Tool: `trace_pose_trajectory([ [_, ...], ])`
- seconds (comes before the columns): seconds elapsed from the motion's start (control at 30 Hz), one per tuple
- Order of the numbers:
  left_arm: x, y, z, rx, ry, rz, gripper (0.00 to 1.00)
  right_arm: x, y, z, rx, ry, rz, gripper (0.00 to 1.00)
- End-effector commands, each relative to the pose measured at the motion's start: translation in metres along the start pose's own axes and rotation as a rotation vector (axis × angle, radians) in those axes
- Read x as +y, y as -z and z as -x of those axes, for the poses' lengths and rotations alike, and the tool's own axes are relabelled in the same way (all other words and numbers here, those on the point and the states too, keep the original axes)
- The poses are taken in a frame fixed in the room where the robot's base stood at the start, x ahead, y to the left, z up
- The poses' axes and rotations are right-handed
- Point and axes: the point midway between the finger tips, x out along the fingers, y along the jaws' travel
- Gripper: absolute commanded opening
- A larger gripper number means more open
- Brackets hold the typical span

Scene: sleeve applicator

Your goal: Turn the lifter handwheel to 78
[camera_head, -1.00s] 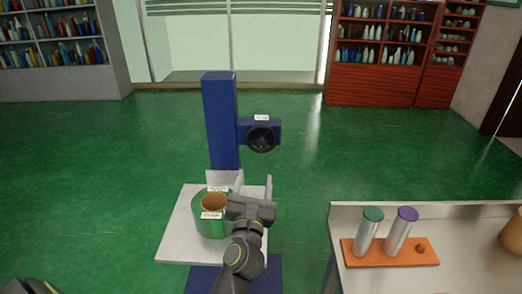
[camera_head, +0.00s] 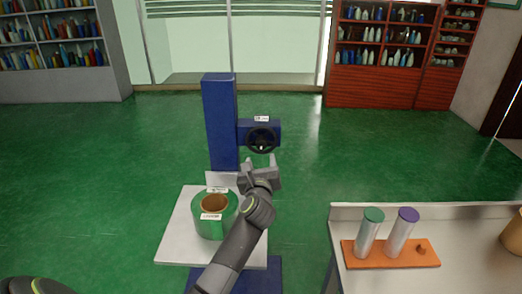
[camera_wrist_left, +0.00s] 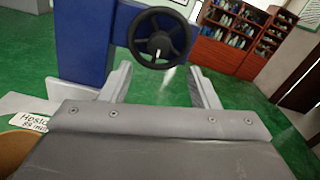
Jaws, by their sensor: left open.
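The lifter handwheel (camera_head: 261,140) is a black wheel on a blue block beside the blue column (camera_head: 220,122). A small white label (camera_head: 261,119) sits above it; I cannot read it. My left gripper (camera_head: 260,160) is open and empty, just below the wheel in the head view. In the left wrist view the handwheel (camera_wrist_left: 159,38) shows ahead, above and between the two spread fingers (camera_wrist_left: 157,82), apart from them. A small light mark shows near the wheel's hub. My right gripper is not in view.
A green roll (camera_head: 205,226) with a brown core stands on the white platform (camera_head: 174,236) below. At right, a table (camera_head: 462,272) bears an orange tray (camera_head: 377,260) with two silver cylinders. Green floor is open around the column.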

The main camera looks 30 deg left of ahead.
Motion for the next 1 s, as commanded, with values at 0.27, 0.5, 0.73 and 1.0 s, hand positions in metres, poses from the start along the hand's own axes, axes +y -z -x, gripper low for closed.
trace_pose_trajectory([
  [0.27,0.001,0.0,-0.047,-0.001,-0.002,-0.003,0.55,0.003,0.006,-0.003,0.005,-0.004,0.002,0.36],
  [0.5,0.0,0.0,-0.069,0.0,0.0,-0.001,0.55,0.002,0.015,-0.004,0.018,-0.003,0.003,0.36],
  [0.73,0.0,0.0,-0.074,0.0,0.0,-0.001,0.55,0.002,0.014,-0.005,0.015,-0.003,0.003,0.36],
  [1.0,0.0,0.0,-0.073,0.0,0.0,-0.001,0.42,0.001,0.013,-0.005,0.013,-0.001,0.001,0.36],
])
